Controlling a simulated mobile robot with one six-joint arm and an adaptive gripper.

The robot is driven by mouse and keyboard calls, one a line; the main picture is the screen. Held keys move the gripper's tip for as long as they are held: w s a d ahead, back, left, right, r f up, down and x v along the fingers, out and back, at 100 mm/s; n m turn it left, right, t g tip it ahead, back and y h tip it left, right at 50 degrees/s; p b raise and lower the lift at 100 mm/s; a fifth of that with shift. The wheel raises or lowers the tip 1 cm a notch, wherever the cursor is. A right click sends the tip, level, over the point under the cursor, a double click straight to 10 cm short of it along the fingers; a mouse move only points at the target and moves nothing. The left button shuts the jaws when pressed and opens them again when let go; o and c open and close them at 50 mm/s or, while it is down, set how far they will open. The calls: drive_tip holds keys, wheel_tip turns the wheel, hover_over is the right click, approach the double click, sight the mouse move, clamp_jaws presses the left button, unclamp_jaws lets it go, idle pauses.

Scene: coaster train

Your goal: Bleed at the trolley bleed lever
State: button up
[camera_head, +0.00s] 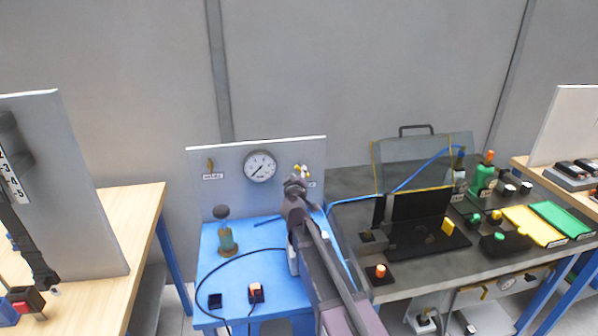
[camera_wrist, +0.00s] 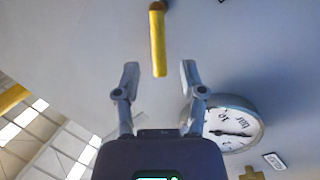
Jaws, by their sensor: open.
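A yellow lever (camera_wrist: 158,42) hangs from a dark pivot on the grey panel at the top of the wrist view. Its free end lies between the tips of my gripper (camera_wrist: 160,76), with a gap on both sides. My gripper is open and holds nothing. In the head view my gripper (camera_head: 297,183) is at the right side of the blue trolley's panel (camera_head: 235,190) and partly hides the yellow lever there (camera_head: 305,170). The labels are too small to read.
A round gauge (camera_head: 260,166) is between the levers; it is close beside my right finger in the wrist view (camera_wrist: 232,125). A green-bodied part (camera_head: 226,238) stands on the blue trolley (camera_head: 215,275). A grey bench (camera_head: 410,280) with several parts is on the right.

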drive_tip(key=shift+w, duration=1.15)
clamp_jaws()
